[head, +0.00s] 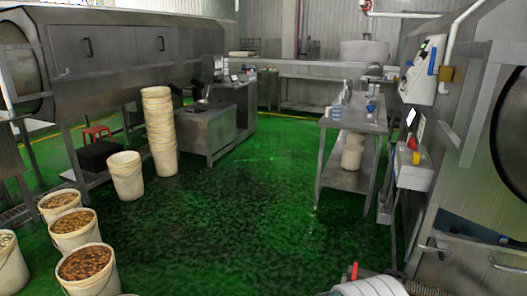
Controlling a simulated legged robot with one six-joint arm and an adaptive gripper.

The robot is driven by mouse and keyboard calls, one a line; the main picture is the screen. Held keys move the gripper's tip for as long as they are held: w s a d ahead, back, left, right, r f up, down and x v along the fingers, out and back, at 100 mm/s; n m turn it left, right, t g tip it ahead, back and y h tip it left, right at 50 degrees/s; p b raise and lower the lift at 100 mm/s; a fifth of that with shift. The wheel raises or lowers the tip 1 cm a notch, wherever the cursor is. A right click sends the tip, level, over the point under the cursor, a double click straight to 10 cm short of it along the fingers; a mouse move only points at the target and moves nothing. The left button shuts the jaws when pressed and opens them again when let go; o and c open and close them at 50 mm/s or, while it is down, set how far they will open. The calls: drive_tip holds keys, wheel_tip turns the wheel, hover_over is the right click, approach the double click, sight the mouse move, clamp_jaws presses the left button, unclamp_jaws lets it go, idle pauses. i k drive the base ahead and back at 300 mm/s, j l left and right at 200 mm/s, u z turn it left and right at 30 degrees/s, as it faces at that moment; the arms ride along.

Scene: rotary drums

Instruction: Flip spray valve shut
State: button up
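A blue lever handle (433,61) stands close to upright beside a brass-coloured valve body (446,74) at the upper right. A white pipe (462,18) runs down to this valve body along the drum machine. A small red upright handle (354,271) shows at the bottom, by a white ribbed cylindrical part; I cannot tell what it belongs to. A red valve wheel (366,6) is far off on the back wall. None of these is labelled, so I cannot tell for sure which is the spray valve.
The right drum machine (508,130) carries a white control panel (424,72) and a grey switch box (415,176). A steel table (352,122) stands left of it. Filled buckets (88,262) and stacked buckets (158,130) line the left. The green floor (250,215) between is clear.

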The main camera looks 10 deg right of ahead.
sight(430, 71)
drive_tip(key=i+l+z, duration=0.6)
drive_tip(key=i+z, duration=0.55)
drive_tip(key=i+l, duration=0.05)
drive_tip(key=i, duration=0.05)
